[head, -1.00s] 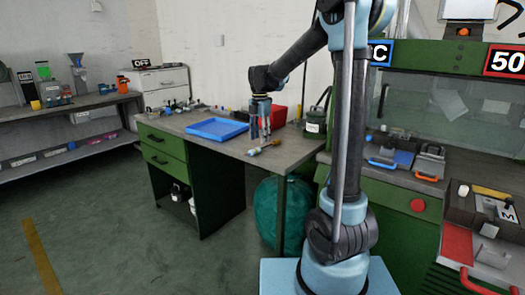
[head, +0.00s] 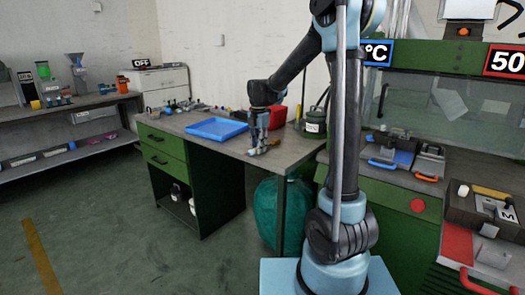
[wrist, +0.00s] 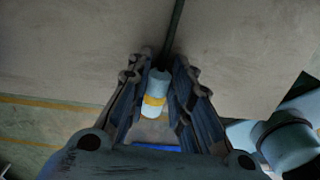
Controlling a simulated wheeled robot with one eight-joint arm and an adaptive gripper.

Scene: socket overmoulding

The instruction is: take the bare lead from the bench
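In the wrist view a short pale blue cylinder with a yellow band (wrist: 157,88), apparently the end of the bare lead, sits between my two fingers. A thin dark line runs from near it to the top of the picture; I cannot tell whether it is its cable. My gripper (wrist: 160,78) is open, pointing down, with narrow gaps seen between the fingers and the cylinder. In the head view my gripper (head: 258,148) is low over the front part of the bench (head: 222,146). The lead is mostly hidden there by the fingers.
A blue tray (head: 216,129) lies left of my gripper on the bench. A red bin (head: 278,117) and a dark green labelled container (head: 314,124) stand behind and to the right. Small parts lie along the back left. The bench's front edge is close.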

